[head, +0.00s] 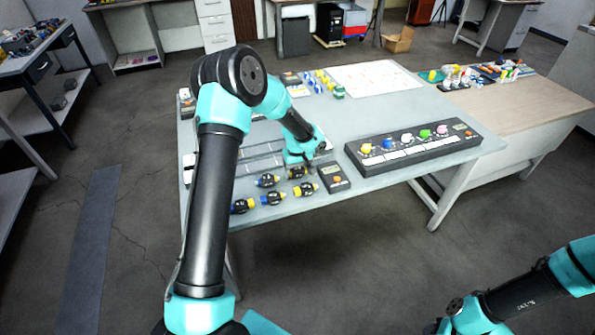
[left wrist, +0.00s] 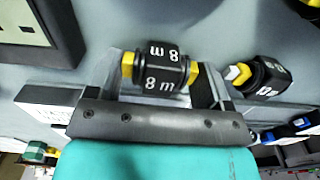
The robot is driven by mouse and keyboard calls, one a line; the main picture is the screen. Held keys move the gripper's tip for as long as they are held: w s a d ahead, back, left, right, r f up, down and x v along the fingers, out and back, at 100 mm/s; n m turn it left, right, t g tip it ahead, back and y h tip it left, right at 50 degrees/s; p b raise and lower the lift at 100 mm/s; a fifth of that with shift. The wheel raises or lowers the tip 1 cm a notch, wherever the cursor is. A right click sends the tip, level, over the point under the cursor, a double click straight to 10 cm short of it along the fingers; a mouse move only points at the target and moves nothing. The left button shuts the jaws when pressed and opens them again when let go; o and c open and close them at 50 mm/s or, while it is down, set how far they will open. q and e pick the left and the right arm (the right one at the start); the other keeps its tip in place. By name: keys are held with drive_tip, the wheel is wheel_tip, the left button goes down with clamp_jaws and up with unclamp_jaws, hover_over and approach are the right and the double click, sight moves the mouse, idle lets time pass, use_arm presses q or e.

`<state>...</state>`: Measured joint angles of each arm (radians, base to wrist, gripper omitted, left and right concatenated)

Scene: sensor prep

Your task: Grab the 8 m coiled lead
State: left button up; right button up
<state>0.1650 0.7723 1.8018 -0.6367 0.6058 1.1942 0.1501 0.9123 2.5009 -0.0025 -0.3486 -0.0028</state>
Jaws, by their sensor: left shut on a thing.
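The 8 m coiled lead (left wrist: 160,72) is a black coil with white "8 m" labels and yellow ends. In the left wrist view it lies between the fingers of my left gripper (left wrist: 158,84), which is shut on it. In the head view my left gripper (head: 299,166) is low over the near part of the table, and my arm and gripper partly cover the lead. I cannot tell whether the lead touches the table. My right arm shows at the lower right; its gripper is out of view.
Other black coils with blue or yellow ends (head: 268,181) (head: 305,190) lie close by on the table (head: 400,185). A dark box with an orange button (head: 333,177) is just right of the gripper. A long knob panel (head: 415,145) stands farther right.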

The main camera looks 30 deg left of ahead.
sight(298, 169)
use_arm(q)
wheel_tip(298, 169, up, 3)
drive_tip(key=shift+f, duration=0.15)
drive_tip(key=shift+s+d+r, duration=0.1)
drive_tip(key=shift+s+r, duration=0.05)
drive_tip(key=shift+r, duration=0.15)
drive_tip(key=s+d+r, duration=0.1)
drive_tip(key=s+d, duration=0.7)
drive_tip(key=s, duration=0.5)
drive_tip(key=shift+s+r, duration=0.15)
drive_tip(key=shift+s, duration=0.1)
drive_tip(key=shift+a, duration=0.1)
